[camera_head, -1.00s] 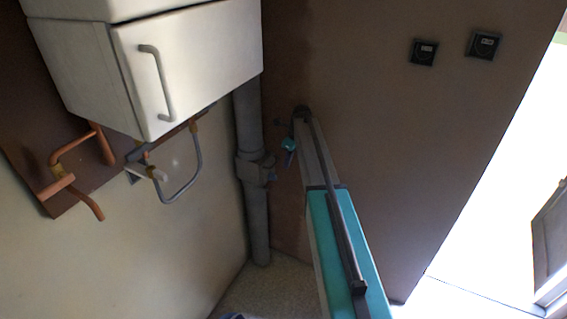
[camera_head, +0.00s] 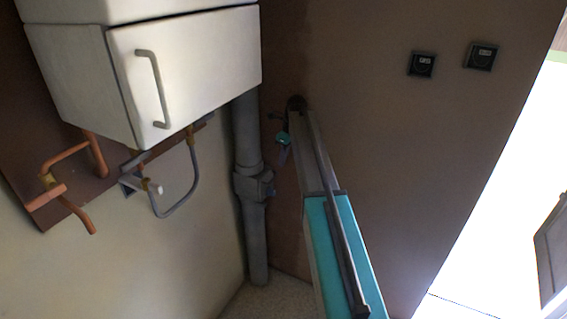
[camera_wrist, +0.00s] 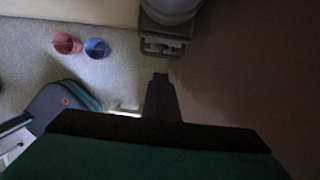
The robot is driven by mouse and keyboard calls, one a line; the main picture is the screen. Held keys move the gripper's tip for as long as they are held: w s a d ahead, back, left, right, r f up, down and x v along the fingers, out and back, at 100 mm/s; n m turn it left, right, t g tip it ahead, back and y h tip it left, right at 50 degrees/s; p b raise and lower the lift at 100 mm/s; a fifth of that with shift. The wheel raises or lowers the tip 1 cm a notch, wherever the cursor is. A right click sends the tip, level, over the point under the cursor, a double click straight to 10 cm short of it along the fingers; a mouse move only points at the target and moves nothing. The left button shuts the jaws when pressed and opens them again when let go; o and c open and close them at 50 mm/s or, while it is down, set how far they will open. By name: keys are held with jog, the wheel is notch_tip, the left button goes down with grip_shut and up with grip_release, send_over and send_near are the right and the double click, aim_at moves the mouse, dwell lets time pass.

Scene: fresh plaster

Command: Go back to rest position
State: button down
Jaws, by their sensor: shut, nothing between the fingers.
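My gripper (camera_wrist: 160,95) shows in the wrist view as a narrow dark shape beyond a dark green body. Its fingers are together, with nothing seen between them. In the head view my teal and grey arm reaches up from the bottom towards the brown wall, beside the grey pipe (camera_head: 250,240). The fingers are too small to make out there. The pipe's lower part with a bracket (camera_wrist: 162,45) shows at the top of the wrist view, above the fingertips.
A white cabinet (camera_head: 200,65) with a handle hangs upper left. Copper pipes (camera_head: 70,190) and a grey hose (camera_head: 185,200) lie below it. Two dark sockets (camera_head: 421,65) (camera_head: 481,56) are on the brown wall. A red bucket (camera_wrist: 66,44) and a blue bucket (camera_wrist: 97,48) stand on the floor. A bright opening is right.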

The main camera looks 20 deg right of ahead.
dwell(0.4)
jog(key=s+a+f+n+g, duration=0.1)
jog(key=s+a+f+n, duration=0.3)
jog(key=s+f, duration=0.55)
jog(key=s+a+f+n+g+b, duration=0.15)
jog(key=s+a+f+n, duration=0.45)
jog(key=f, duration=0.6)
jog(key=s+a+f+n+g+p, duration=0.1)
jog(key=s+a+f+n+g, duration=0.15)
jog(key=s+f, duration=0.8)
jog(key=s+a+f+n+g, duration=0.1)
jog(key=s+f+n, duration=0.3)
jog(key=s, duration=0.7)
jog(key=s+a+f+n+g+h+b, duration=0.1)
jog(key=s+a+f+n, duration=0.2)
jog(key=s, duration=0.9)
jog(key=s+a+f+n, duration=0.3)
jog(key=s+f+n, duration=0.3)
jog(key=s, duration=0.6)
jog(key=shift+f+n+g+h, duration=0.3)
jog(key=shift+n+g+h, duration=0.1)
jog(key=shift+n, duration=0.85)
jog(key=shift+a, duration=0.1)
